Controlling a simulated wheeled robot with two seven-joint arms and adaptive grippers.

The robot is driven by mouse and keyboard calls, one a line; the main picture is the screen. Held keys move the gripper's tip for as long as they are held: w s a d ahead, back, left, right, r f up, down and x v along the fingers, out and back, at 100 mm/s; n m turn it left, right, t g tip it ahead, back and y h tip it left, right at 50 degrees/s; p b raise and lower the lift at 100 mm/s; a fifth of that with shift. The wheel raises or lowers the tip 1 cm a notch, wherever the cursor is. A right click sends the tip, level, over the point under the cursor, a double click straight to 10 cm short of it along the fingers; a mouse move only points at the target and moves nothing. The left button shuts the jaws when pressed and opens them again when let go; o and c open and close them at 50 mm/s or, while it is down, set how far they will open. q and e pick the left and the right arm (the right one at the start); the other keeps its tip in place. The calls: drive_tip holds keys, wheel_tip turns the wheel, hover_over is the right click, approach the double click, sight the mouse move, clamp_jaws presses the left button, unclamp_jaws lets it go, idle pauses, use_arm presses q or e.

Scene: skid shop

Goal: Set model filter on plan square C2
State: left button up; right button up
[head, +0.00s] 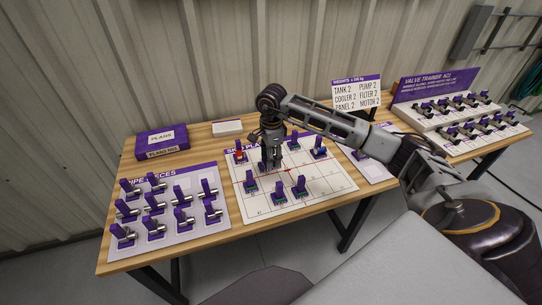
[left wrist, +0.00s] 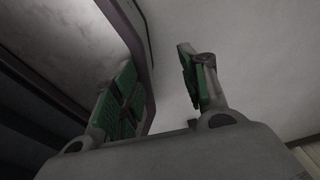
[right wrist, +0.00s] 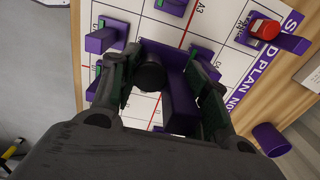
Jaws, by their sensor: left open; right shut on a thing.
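My right gripper (head: 271,163) is over the skid plan board (head: 325,183), toward its left half. In the right wrist view my right gripper (right wrist: 165,62) is shut on a piece with a dark round part and a purple block, seemingly the model filter (right wrist: 150,77). Its lower end is hidden, so I cannot tell whether it touches the board. The fingers hide the square under it, and the C2 label is not readable. My left gripper (left wrist: 158,65) is open and empty in the left wrist view, away from the table, and is not seen in the head view.
Several purple models stand around the gripper, including a red-topped one (head: 240,155) and others at the front (head: 278,190) and right (head: 318,150). A pipe-piece board (head: 195,238) lies left.

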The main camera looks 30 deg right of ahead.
drive_tip(key=shift+f+b, duration=0.6)
drive_tip(key=shift+f, duration=0.35)
drive_tip(key=shift+f+b, duration=0.65)
drive_tip(key=shift+f, duration=0.25)
drive_tip(key=shift+f+b, duration=0.45)
drive_tip(key=shift+f, duration=0.15)
use_arm(q)
drive_tip(key=f, duration=0.1)
drive_tip(key=d+f, duration=0.1)
drive_tip(key=f, duration=0.1)
drive_tip(key=shift+w+d+f, duration=0.15)
drive_tip(key=shift+d+f, duration=0.2)
drive_tip(key=shift+d, duration=0.05)
use_arm(e)
drive_tip(key=shift+f, duration=0.1)
use_arm(q)
drive_tip(key=shift+a, duration=0.1)
use_arm(e)
drive_tip(key=shift+f+b, duration=0.55)
drive_tip(key=shift+f, duration=0.15)
drive_tip(key=shift+f+b, duration=0.8)
drive_tip(key=shift+f, duration=0.3)
use_arm(q)
drive_tip(key=f, duration=0.1)
drive_tip(key=a+f, duration=0.1)
drive_tip(key=shift+a+f, duration=0.1)
drive_tip(key=shift+f, duration=0.25)
